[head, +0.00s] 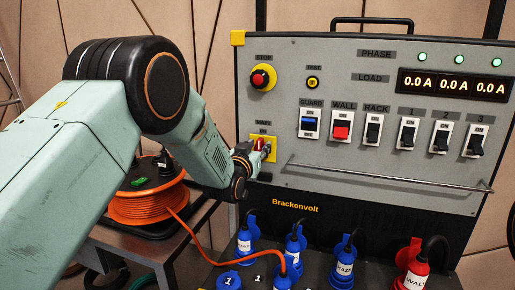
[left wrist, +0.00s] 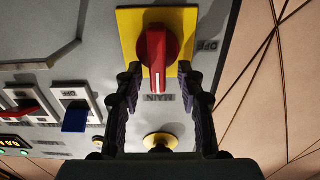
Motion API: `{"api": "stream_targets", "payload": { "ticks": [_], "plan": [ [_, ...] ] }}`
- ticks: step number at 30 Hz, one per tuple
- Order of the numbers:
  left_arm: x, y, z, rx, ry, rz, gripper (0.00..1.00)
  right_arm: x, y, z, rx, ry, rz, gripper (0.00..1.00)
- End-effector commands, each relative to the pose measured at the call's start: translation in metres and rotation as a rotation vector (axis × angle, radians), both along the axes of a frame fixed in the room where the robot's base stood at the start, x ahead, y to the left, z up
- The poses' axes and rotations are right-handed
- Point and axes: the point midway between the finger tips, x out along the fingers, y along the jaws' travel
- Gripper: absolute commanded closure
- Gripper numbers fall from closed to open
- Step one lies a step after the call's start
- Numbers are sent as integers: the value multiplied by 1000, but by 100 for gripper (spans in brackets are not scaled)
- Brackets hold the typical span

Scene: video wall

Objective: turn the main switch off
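The main switch is a red rotary knob (left wrist: 156,55) on a yellow plate (left wrist: 127,30). Its white mark points towards the MAIN label (left wrist: 160,98), and the word OFF (left wrist: 207,45) stands off to the side. In the head view the knob (head: 258,145) is partly hidden by my left gripper (head: 254,155). In the left wrist view the fingers of my left gripper (left wrist: 160,72) are spread, one on each side of the knob's marked end. I cannot tell whether they touch it. My right gripper is not in view.
Above the main switch is the red stop button (head: 260,79). Guard (head: 310,122), wall (head: 341,130) and other breakers are to the right, above a metal rail (head: 390,177). The ammeter display (head: 451,86) reads 0.0 A. An orange cable reel (head: 148,205) stands at left; blue plugs (head: 292,245) are below.

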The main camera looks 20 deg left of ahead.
Motion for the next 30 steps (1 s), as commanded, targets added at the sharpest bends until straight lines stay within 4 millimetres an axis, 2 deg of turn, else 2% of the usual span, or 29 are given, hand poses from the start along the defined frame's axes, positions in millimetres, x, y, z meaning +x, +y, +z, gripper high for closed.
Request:
{"api": "stream_targets", "payload": {
  "ticks": [6, 19, 30],
  "plan": [
    [0, 0, 0, 0, 0, -1, 63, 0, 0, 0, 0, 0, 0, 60],
    [0, 0, 0, 0, 0, 0, 100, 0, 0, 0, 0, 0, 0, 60],
    [0, 0, 1, -11, -1, 0, 100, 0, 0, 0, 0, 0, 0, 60]
  ]
}}
